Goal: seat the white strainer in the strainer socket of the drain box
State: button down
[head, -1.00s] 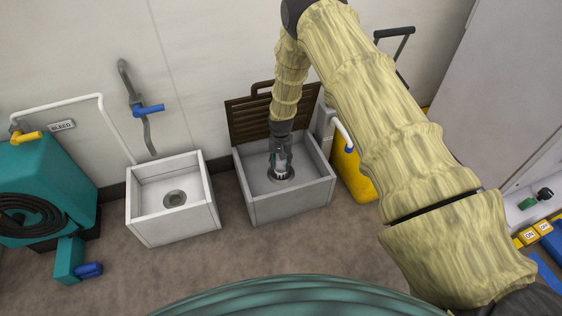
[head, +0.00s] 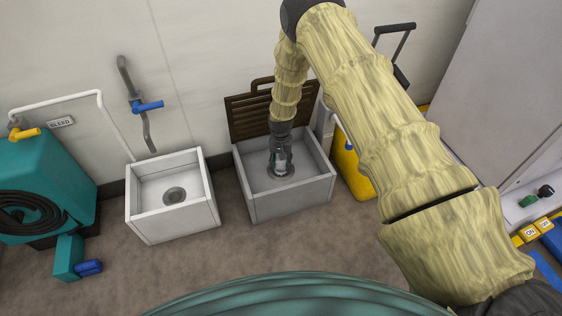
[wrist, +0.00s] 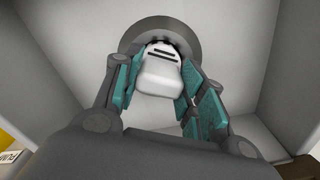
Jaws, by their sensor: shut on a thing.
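The white strainer (wrist: 158,70) is between the teal-padded fingers of my gripper (wrist: 160,85) in the wrist view. Its far end lies over the round grey strainer socket (wrist: 128,40) in the floor of the drain box (head: 262,208). Dark gaps show around that end; I cannot tell how deep it sits. In the head view my gripper (head: 281,165) points down inside the right-hand box, low over the socket (head: 272,176). The strainer is mostly hidden there by the fingers.
A similar open box (head: 150,225) with a drain (head: 174,196) stands to the left. A brown slatted panel (head: 250,118) leans behind the drain box. A yellow container (head: 346,165) stands close on its right. The box walls surround my gripper.

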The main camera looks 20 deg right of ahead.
jog(key=shift+f, duration=0.4)
jog(key=c, duration=0.8)
grip_release()
notch_tip(320, 180, up, 12)
jog(key=shift+f, duration=0.1)
dwell(0.4)
